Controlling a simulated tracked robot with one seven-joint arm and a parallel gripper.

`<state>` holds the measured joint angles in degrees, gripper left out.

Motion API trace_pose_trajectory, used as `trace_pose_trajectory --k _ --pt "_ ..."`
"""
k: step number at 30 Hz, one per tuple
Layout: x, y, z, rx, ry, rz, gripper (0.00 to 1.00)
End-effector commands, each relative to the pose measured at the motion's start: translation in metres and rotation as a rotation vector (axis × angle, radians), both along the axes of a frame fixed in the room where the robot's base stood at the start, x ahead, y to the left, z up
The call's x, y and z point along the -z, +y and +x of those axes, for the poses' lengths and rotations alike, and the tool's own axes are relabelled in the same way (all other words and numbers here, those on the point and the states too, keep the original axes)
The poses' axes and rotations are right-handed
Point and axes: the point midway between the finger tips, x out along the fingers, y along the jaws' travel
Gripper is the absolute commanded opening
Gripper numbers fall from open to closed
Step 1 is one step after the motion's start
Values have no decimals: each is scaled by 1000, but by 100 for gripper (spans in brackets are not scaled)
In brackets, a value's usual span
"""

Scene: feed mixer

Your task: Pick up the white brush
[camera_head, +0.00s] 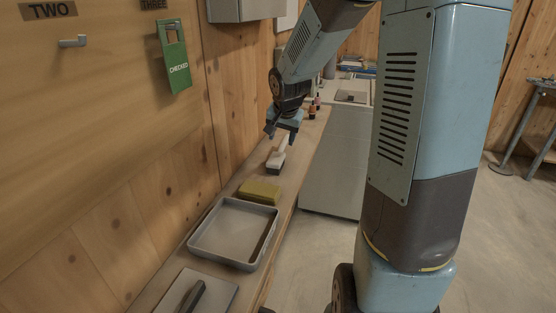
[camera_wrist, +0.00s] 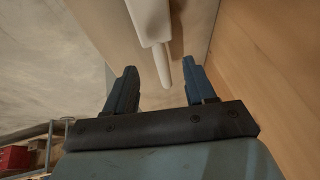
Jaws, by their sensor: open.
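The white brush (camera_head: 279,154) lies on the narrow wooden shelf along the wall, with dark bristles at its near end. In the wrist view the brush (camera_wrist: 151,22) shows from above, and its slim handle tip reaches down between the two fingers. My gripper (camera_head: 281,132) is over the handle end of the brush in the head view. In the wrist view my gripper (camera_wrist: 158,88) is open, with one finger on each side of the handle and a gap on both sides. Whether the fingers are at the handle's height I cannot tell.
A yellow-green sponge-like block (camera_head: 259,192) and a grey tray (camera_head: 195,246) sit nearer on the shelf. Small dark bottles (camera_head: 312,112) stand beyond the gripper. The wooden wall (camera_head: 235,110) runs close along the left. A green CHECKED tag (camera_head: 177,60) hangs there.

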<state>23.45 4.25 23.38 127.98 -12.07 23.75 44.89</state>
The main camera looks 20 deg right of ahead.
Motion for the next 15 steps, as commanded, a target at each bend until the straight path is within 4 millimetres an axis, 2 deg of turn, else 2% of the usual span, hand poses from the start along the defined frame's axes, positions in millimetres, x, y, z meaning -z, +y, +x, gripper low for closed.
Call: trace_pose_trajectory --k 6,15 --pt "24 -1 11 -1 2 1 55" --pt "36 -4 18 0 1 1 55"
